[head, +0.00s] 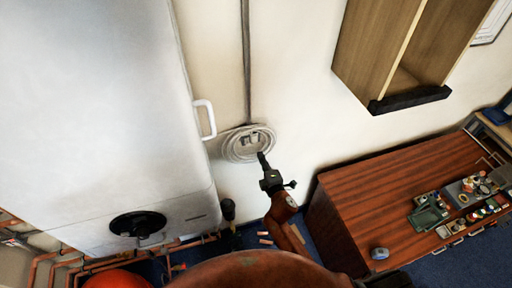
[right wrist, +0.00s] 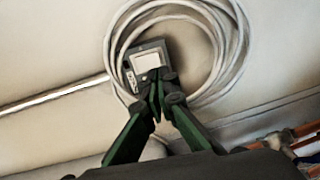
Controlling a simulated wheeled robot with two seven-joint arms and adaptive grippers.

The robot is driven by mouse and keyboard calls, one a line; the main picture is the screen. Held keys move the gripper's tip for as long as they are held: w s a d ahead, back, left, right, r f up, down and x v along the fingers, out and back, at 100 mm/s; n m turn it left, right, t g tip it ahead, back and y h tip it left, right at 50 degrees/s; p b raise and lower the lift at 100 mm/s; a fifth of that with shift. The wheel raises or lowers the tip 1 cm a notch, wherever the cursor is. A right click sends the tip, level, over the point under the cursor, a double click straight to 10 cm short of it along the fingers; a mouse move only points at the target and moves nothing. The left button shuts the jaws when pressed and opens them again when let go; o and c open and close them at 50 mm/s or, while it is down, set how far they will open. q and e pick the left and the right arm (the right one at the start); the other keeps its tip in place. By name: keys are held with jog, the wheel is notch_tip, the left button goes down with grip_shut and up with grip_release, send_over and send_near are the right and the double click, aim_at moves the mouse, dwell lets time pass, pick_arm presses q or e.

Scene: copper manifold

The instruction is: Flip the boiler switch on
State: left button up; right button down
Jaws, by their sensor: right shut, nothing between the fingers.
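The boiler switch is a small dark grey box (right wrist: 134,56) with a pale, squarish rocker face (right wrist: 149,60), fixed on the wall. It also shows small in the head view (head: 251,140), inside a coil of pale cable (head: 232,147). My right gripper (right wrist: 157,88) is shut and empty. Its fingertips overlap the lower edge of the switch in the right wrist view; whether they touch it I cannot tell. In the head view my right gripper (head: 262,156) reaches up to the lower right of the switch. The rocker's on or off position is unclear. My left gripper is not in view.
The large white boiler (head: 110,110) with a white handle (head: 206,119) stands left of the switch. A wooden cabinet (head: 384,45) hangs at upper right. A wooden workbench (head: 365,205) with tools stands at right. Copper pipes (head: 110,262) run below the boiler.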

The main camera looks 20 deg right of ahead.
jog(key=w, duration=0.6)
jog(key=shift+f, duration=0.4)
jog(key=shift+w+a, duration=0.1)
jog(key=s+f+b, duration=0.2)
jog(key=s+b, duration=0.3)
jog(key=s, duration=0.8)
jog(key=shift+t, duration=0.4)
jog(key=shift+s+d, duration=0.1)
jog(key=shift+d, duration=0.1)
